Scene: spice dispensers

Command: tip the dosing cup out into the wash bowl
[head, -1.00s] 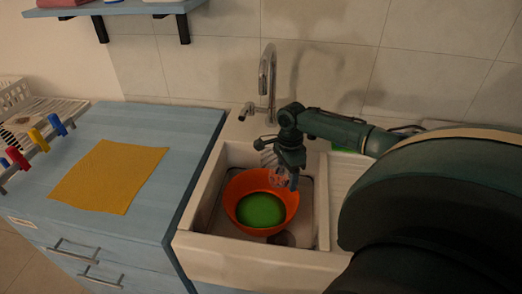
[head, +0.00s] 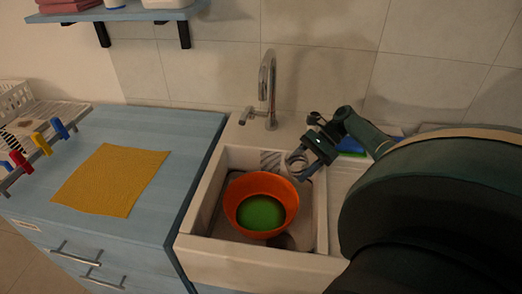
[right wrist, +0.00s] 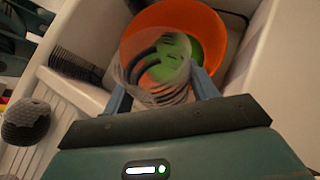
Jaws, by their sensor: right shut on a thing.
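My right gripper (head: 306,166) is shut on the clear dosing cup (head: 296,160), above the right rear rim of the orange wash bowl (head: 284,213). The cup is tilted, its round mouth edge showing toward the left. In the right wrist view the see-through cup (right wrist: 152,62) sits between the blue fingers (right wrist: 162,94), with the bowl (right wrist: 172,17) behind it. I cannot tell whether the cup holds anything. A green round area (head: 261,213) shows at the bottom of the bowl. The bowl stands in the sink. My left gripper is out of view.
The white sink (head: 245,256) walls surround the bowl. A chrome tap (head: 268,85) rises behind it. A blue and green item (head: 351,147) lies right of the sink. A yellow cloth (head: 112,180) lies on the blue counter (head: 175,135). A shelf (head: 130,14) hangs upper left.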

